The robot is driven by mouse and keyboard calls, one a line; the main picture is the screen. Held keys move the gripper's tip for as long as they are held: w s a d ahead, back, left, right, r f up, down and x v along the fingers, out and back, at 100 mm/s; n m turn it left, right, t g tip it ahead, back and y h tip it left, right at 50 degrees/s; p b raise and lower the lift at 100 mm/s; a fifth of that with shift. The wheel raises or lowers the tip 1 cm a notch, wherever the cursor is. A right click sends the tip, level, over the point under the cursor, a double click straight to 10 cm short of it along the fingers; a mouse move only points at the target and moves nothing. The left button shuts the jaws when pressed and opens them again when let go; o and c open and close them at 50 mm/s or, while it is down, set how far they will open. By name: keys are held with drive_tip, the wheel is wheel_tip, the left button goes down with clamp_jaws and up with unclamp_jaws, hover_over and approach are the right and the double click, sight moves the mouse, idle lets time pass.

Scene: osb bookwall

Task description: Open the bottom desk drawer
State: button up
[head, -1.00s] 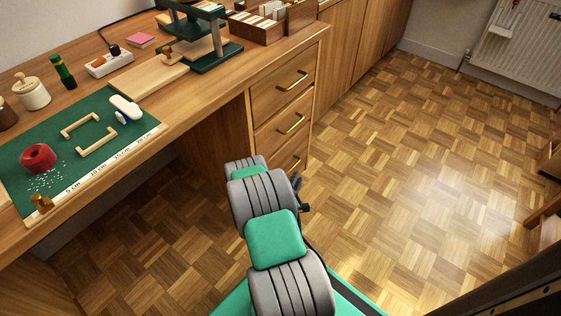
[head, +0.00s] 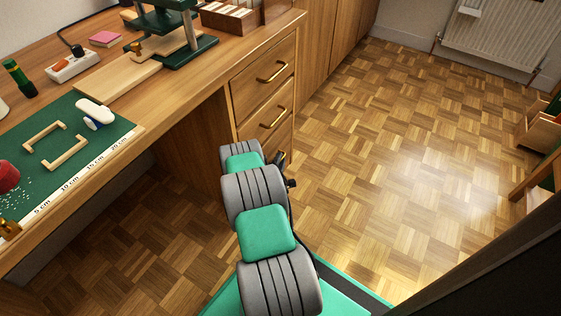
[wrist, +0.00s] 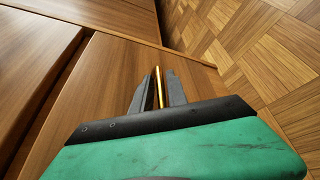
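My gripper (wrist: 159,90) shows in the wrist view with its two dark fingers close together on either side of a thin brass handle (wrist: 159,76). It looks shut on this handle. The handle is on a wooden drawer front (wrist: 105,85), which appears to be the bottom desk drawer. In the head view my arm hides the gripper, the bottom handle and most of that drawer. I cannot tell whether the drawer stands slightly out. Above it, the middle drawer (head: 255,122) and the top drawer (head: 250,90) are shut, each with a brass handle.
The desktop (head: 170,95) holds a green cutting mat (head: 105,130), a green press (head: 185,45) and a wooden organiser (head: 235,22). The parquet floor (head: 390,150) right of the drawers is clear. A radiator (head: 500,42) and wooden furniture (head: 540,130) stand at the far right.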

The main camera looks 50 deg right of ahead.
drive_tip(key=shift+c, duration=0.3)
clamp_jaws()
idle(1.0)
